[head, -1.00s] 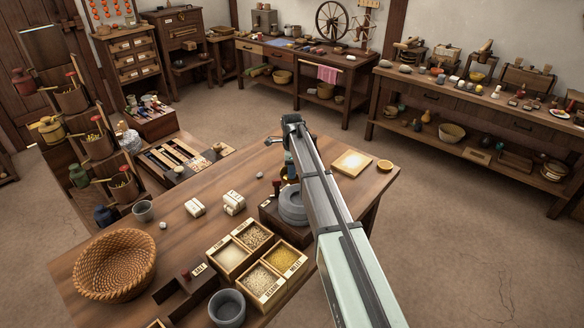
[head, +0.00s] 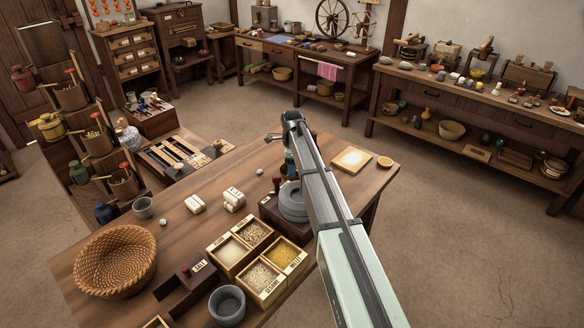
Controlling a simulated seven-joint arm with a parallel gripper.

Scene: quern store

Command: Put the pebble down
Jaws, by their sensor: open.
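Two small pale pebble-like lumps lie on the wooden table (head: 330,222). A greyish one (head: 259,172) lies near the far edge, left of my arm. A whiter one (head: 163,222) lies near the grey cup at the left. I cannot tell which of them is the pebble of the task. My gripper (head: 277,183) hangs below the end of my arm, beside the grey quern stone (head: 292,200). It is open and mostly hidden by my arm. No pebble shows between its fingers, though the view there is small.
A wicker basket (head: 115,262), a grey cup (head: 143,207), white bundles (head: 233,199), a grain box (head: 236,268) and a grey bowl (head: 227,305) crowd the left and front.

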